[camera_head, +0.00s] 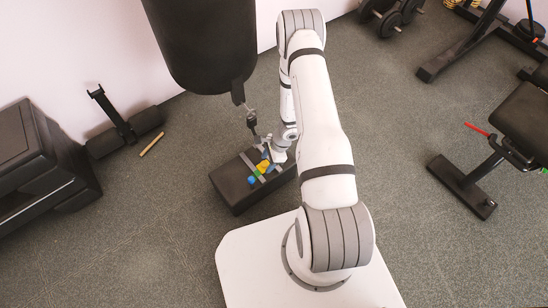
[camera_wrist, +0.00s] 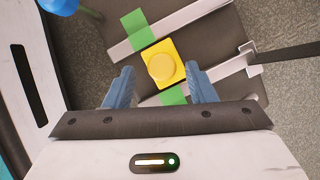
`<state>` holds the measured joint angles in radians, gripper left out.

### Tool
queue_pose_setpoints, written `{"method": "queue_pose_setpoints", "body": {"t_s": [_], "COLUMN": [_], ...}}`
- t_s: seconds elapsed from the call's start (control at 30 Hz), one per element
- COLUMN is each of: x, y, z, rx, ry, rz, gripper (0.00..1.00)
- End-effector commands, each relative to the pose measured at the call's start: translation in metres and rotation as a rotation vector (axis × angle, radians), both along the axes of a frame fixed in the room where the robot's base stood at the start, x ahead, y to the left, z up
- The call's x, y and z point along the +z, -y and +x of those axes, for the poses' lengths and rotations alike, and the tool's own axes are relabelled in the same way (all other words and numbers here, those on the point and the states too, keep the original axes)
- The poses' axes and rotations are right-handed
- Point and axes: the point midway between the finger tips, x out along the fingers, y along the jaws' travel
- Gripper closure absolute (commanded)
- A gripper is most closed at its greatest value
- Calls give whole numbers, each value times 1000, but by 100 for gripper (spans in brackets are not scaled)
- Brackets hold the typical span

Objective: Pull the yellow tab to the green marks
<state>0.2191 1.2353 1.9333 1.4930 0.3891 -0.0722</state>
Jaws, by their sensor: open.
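The yellow tab (camera_wrist: 162,63) is a square plate with a round raised knob. It sits between two pale rails on a dark box, with one green mark (camera_wrist: 133,27) on the upper rail and another green mark (camera_wrist: 172,95) on the lower rail, partly behind my gripper. In the wrist view the tab is slightly right of the line joining the marks. My gripper (camera_wrist: 161,84) is open, its blue fingers apart on either side of the tab's lower part; I see no contact. In the head view the yellow tab (camera_head: 263,167) is small, just below my gripper's wrist.
The dark box (camera_head: 232,190) stands on the grey floor under a hanging black punching bag (camera_head: 205,40). A blue ball-like knob (camera_wrist: 60,4) is at the wrist view's upper left. A black strap (camera_wrist: 288,53) runs right from a pale bracket. Gym equipment stands farther off.

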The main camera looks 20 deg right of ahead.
Motion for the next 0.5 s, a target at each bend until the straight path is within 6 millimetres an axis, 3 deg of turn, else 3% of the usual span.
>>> {"method": "queue_pose_setpoints", "body": {"t_s": [0.5], "x": [68], "y": [27], "z": [2], "rx": [0], "ry": [2], "rz": [-1], "gripper": [50]}}
